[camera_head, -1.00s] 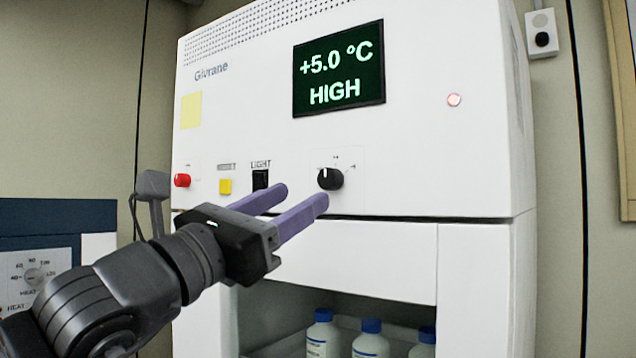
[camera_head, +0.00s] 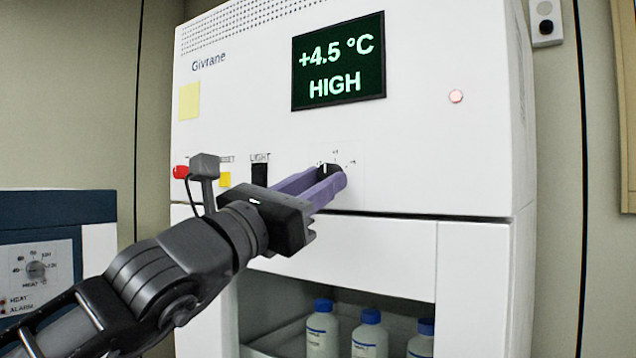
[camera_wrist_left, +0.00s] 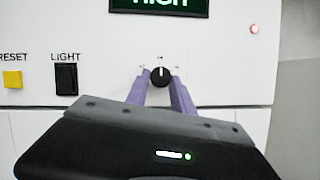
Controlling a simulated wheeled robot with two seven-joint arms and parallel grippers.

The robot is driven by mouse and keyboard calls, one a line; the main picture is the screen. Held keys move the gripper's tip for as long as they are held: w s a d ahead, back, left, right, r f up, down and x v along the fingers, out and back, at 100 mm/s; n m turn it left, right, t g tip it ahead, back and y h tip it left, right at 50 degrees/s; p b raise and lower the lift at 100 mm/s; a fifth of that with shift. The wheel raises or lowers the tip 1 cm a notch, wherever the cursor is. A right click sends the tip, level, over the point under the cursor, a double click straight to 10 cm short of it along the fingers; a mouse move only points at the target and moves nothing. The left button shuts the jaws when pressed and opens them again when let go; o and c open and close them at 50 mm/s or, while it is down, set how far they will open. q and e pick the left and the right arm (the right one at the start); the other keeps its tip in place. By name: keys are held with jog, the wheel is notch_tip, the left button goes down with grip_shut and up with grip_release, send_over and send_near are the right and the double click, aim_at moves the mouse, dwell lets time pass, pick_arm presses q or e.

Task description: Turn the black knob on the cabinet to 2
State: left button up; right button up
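The black knob (camera_head: 327,169) is on the white cabinet's front panel, below the display. Its white pointer mark points about straight up, toward the middle of the small printed marks, in the left wrist view (camera_wrist_left: 160,75). The printed marks are too small to read surely. My left gripper (camera_head: 331,175) has its purple fingers at the knob, one on each side. In the left wrist view its fingertips (camera_wrist_left: 160,82) lie close against the knob's sides, with no clear gap. The near finger hides part of the knob in the head view. My right gripper is not in view.
The display (camera_head: 338,60) reads +4.5 °C HIGH. Blue-capped bottles (camera_head: 322,332) stand in the open bay below.

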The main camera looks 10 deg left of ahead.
pick_arm(q)
grip_shut()
jog(key=n+y+b, duration=0.2)
jog(key=n, duration=0.3)
jog(key=n+y+b, duration=0.3)
jog(key=n, duration=0.3)
jog(key=d+n+y+b, duration=0.1)
jog(key=n+y+b, duration=0.1)
jog(key=n, duration=0.3)
jog(key=shift+s+r+n+t+y+b, duration=0.2)
jog(key=shift+n+t+y+b, duration=0.2)
jog(key=shift+y, duration=0.3)
jog(key=o, duration=0.5)
grip_release()
